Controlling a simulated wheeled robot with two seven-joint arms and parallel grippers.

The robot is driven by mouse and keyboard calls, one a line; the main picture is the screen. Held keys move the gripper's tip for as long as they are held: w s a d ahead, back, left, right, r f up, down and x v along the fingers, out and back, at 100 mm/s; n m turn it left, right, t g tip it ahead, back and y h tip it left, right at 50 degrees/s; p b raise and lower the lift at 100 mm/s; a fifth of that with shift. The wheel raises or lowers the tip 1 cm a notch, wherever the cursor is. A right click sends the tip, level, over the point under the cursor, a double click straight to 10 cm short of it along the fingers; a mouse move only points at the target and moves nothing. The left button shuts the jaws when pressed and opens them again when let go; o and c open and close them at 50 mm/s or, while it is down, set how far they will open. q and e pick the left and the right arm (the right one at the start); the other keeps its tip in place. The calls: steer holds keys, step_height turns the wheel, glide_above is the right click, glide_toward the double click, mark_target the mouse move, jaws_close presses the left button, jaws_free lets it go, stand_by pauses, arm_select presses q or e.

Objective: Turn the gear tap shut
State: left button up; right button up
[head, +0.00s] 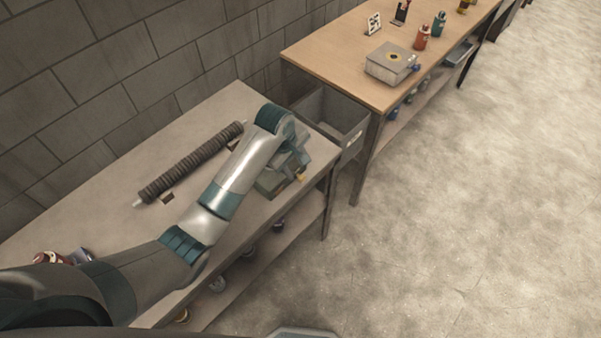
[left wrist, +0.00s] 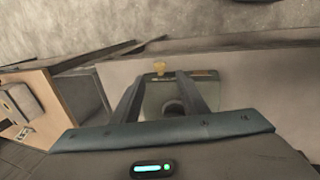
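A grey-green box-shaped unit (head: 268,187) sits at the right end of the near grey bench, partly hidden under my left wrist. A small yellow part (head: 301,178) sticks out at its front edge; it also shows in the left wrist view (left wrist: 160,67). I cannot tell for sure which part is the gear tap. My left gripper (head: 290,163) is over this unit. In the left wrist view its two fingers (left wrist: 162,80) stand apart, with a dark round part (left wrist: 173,108) of the unit seen between them. Contact cannot be made out. My right gripper is not in view.
A dark ribbed tube (head: 190,162) lies on the grey bench (head: 95,205) beside my arm. A grey bin (head: 333,118) stands between the benches. The wooden bench (head: 330,60) holds a grey box (head: 391,63) and bottles. Open floor lies to the right.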

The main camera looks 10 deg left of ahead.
mark_target(301, 177)
arm_select(q)
steer(key=shift+p+x, duration=0.7)
steer(key=shift+x, duration=3.2)
jaws_close()
